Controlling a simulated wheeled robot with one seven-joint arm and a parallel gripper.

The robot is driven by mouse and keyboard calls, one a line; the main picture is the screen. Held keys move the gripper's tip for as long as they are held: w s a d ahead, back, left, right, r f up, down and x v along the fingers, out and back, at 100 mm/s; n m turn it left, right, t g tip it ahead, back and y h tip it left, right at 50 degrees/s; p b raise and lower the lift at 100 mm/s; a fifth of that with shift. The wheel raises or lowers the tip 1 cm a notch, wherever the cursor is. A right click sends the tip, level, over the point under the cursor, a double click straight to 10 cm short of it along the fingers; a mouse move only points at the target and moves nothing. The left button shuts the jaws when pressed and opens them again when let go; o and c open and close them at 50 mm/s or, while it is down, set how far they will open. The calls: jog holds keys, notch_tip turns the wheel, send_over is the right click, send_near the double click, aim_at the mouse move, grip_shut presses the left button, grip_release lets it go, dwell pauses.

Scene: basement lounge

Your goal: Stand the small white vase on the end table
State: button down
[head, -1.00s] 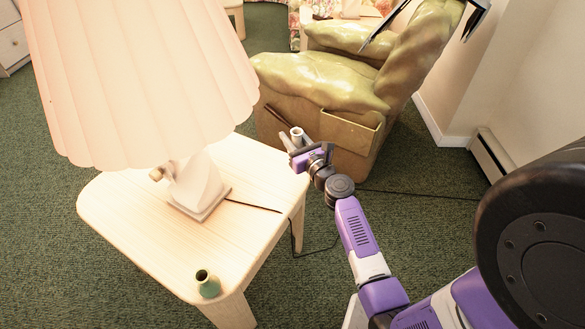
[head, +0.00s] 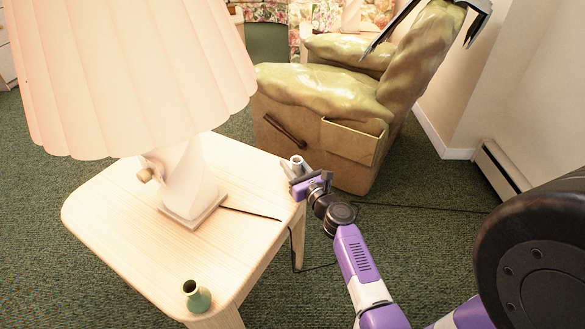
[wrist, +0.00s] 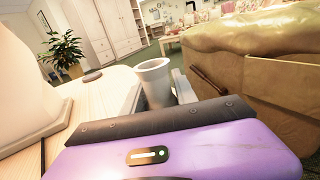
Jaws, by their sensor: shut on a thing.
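The small white vase (head: 297,161) is upright between the fingers of my gripper (head: 294,170), at the end table's far right corner. In the wrist view the vase (wrist: 154,80) shows its open rim and upper body; its base is hidden behind the gripper body. My gripper is shut on it. The end table (head: 130,225) has a pale wooden top. I cannot tell whether the vase's base touches the top.
A lamp (head: 190,185) with a large pleated shade stands on the table, its dark cord running off the right edge. A green recliner (head: 320,95) is behind.

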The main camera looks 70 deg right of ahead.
jog(key=shift+f, duration=0.15)
jog(key=c, duration=1)
grip_release()
jog(key=shift+o, duration=0.2)
jog(key=shift+r, duration=0.25)
jog(key=v, duration=1.2)
jog(key=shift+a, duration=0.1)
